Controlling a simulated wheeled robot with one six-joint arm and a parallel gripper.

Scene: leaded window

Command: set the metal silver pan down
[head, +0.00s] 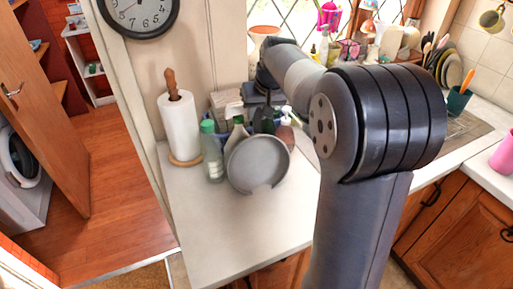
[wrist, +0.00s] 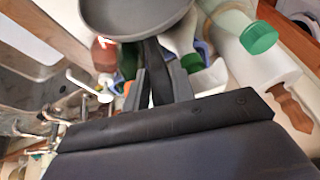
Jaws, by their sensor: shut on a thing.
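The metal silver pan (head: 257,165) is a round grey pan, tilted with its round face toward the head camera. It is in front of the bottles at the back of the counter (head: 225,232). I cannot tell whether its lower rim touches the counter. In the wrist view the pan (wrist: 135,15) is at the top, cut off by the edge. My gripper (wrist: 160,88) is shut on its dark handle (wrist: 153,60). In the head view the gripper is mostly hidden among the dark shapes behind the pan.
A green-capped bottle (head: 212,155) stands just left of the pan, and a paper towel roll (head: 180,125) farther left. A spray bottle (head: 237,132) and a reddish bottle (head: 286,130) are behind it. The counter's front is clear. A sink (head: 462,132) is at the right.

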